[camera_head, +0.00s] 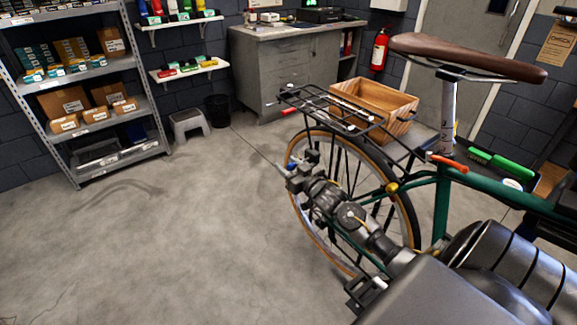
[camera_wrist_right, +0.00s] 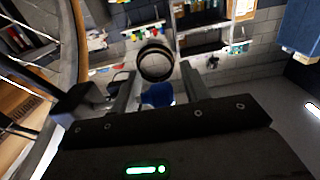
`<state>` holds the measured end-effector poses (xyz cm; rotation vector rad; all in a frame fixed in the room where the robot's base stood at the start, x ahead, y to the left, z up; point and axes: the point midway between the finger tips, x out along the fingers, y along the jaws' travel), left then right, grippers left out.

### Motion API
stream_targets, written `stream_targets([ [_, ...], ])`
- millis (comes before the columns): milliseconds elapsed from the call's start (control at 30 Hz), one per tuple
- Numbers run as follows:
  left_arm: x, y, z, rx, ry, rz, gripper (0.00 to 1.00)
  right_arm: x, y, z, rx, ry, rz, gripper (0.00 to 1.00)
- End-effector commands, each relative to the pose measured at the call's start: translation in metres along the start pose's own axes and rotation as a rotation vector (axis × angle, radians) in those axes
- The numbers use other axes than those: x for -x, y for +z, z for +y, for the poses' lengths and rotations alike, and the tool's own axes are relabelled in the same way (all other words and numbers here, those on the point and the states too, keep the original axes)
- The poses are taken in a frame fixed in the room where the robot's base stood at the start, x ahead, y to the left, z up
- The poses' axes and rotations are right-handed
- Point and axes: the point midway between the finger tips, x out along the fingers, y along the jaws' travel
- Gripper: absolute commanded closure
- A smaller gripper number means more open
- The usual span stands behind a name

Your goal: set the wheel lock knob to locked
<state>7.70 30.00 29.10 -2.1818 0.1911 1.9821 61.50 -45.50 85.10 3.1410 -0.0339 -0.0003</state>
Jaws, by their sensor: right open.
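My right gripper (camera_head: 287,171) is beside the rear wheel (camera_head: 412,225) of the green bike, near its left edge in the head view. In the right wrist view its two fingers (camera_wrist_right: 157,83) are apart, with nothing visibly clamped. In the head view the knob is not clear behind my gripper. My left gripper is out of view.
A black rack (camera_head: 340,106) sits above the wheel, below the brown saddle (camera_head: 467,57). A wooden crate (camera_head: 372,103) stands behind the bike. A shelf unit (camera_head: 92,98) and a grey step stool (camera_head: 189,122) stand at the left. The floor (camera_head: 150,240) left of the bike is clear.

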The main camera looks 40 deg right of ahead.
Motion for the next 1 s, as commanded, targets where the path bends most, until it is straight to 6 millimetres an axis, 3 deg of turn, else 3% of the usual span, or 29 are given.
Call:
stream_targets([
  [100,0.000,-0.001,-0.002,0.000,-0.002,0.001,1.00,0.000,0.000,0.000,0.000,0.000,0.000,0.57],
  [433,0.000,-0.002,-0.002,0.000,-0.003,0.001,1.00,0.000,0.000,-0.001,0.000,-0.002,0.000,1.00],
  [633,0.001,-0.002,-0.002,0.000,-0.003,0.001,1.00,0.000,0.000,0.001,0.000,-0.003,-0.001,1.00],
  [833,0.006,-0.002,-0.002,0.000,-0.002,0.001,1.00,0.000,-0.001,0.026,0.001,0.000,-0.002,1.00],
  [1000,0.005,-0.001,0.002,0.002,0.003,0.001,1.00,0.000,0.000,0.028,-0.001,-0.001,0.000,1.00],
])
